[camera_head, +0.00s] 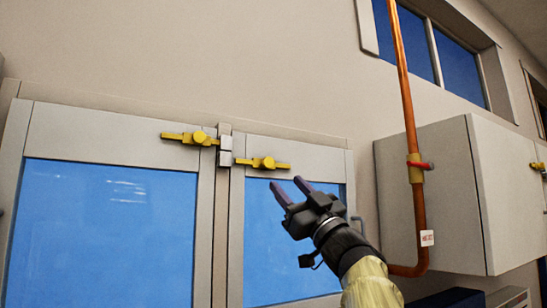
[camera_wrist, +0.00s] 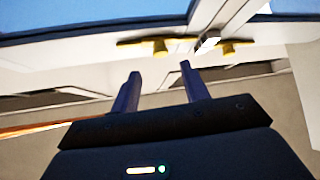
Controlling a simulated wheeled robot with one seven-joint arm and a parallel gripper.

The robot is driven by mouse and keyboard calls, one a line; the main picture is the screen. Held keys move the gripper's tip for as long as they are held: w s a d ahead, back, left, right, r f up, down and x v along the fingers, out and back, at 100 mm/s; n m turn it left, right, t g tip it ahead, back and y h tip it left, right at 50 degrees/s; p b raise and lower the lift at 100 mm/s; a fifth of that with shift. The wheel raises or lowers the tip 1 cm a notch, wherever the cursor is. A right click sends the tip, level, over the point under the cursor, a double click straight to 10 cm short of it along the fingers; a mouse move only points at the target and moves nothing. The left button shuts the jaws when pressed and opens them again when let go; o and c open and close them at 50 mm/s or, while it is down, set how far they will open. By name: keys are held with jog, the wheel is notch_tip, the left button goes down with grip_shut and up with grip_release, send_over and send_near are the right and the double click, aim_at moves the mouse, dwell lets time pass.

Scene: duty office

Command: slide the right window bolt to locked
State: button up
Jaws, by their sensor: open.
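The right window bolt (camera_head: 265,163) is a yellow bar with a round knob on the top frame of the right window. Its left end is close to a pale block (camera_head: 225,158) on the middle post; I cannot tell whether it enters it. The left window bolt (camera_head: 190,137) is similar, slightly higher, beside another pale block. My gripper (camera_head: 288,184) is open and empty, just below and right of the right bolt's knob, apparently apart from it. In the wrist view, which looks turned over, the right bolt (camera_wrist: 157,43) lies beyond my open fingertips and the left bolt (camera_wrist: 234,45) is further right.
A copper pipe (camera_head: 408,100) runs down the wall right of the windows, with a red-handled valve (camera_head: 420,164). A grey wall cabinet (camera_head: 435,195) stands out behind it. A small handle (camera_head: 358,224) is at the right window's right edge. The wall above the bolts is bare.

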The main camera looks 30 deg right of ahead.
aim_at(270, 165)
jog(key=p+x, duration=0.4)
jog(key=x, duration=0.3)
jog(key=shift+w, duration=0.1)
jog(key=shift+a, duration=0.1)
grip_shut()
